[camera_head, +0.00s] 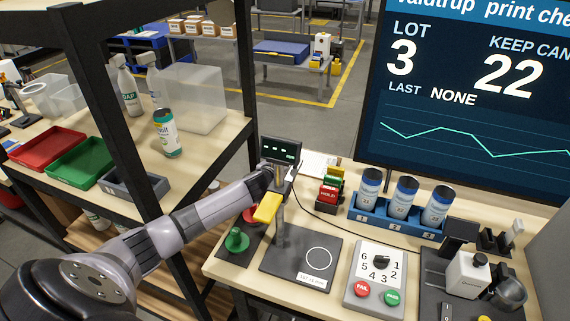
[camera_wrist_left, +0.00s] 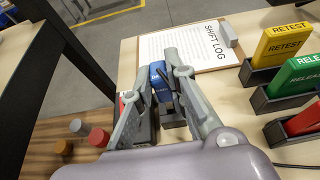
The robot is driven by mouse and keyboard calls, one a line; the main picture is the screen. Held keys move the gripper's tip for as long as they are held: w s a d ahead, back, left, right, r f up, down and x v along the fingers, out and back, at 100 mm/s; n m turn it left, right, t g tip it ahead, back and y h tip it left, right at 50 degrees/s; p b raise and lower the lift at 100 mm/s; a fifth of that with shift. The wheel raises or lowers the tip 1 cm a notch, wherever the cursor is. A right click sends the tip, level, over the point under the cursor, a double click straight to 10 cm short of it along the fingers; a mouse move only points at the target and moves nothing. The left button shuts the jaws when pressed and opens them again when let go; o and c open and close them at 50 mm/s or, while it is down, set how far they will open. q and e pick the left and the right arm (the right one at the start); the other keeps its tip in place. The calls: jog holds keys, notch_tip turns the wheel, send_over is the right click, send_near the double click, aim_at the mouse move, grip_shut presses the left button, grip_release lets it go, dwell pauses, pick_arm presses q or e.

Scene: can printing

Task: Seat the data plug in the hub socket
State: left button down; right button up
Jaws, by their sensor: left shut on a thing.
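The hub (camera_head: 281,149) is a dark box with a row of green lights, behind the left part of the bench in the head view. My left gripper (camera_head: 277,176) is in front of its lower edge. In the left wrist view my left gripper (camera_wrist_left: 157,76) is shut on a blue piece, which looks like the data plug (camera_wrist_left: 160,88). A thin black cable (camera_head: 318,216) curves across the bench from near the gripper. The hub socket is hidden, so I cannot tell whether the plug touches it. My right gripper is not in view.
A yellow-headed device (camera_head: 268,206) stands close below my left gripper. A card holder (camera_head: 331,188) is just right of it, and a clipboard (camera_wrist_left: 188,47) lies behind. A blue can rack (camera_head: 386,219) and a button box (camera_head: 376,275) stand farther right. A shelf post (camera_head: 120,130) rises beside my left arm.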

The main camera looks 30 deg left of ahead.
pick_arm(q)
jog(key=shift+p, duration=0.8)
dwell(1.0)
jog(key=shift+f+b, duration=1.25)
jog(key=shift+f, duration=0.6)
jog(key=c, duration=1.5)
grip_release()
jog(key=shift+s, duration=0.15)
jog(key=v, duration=1.2)
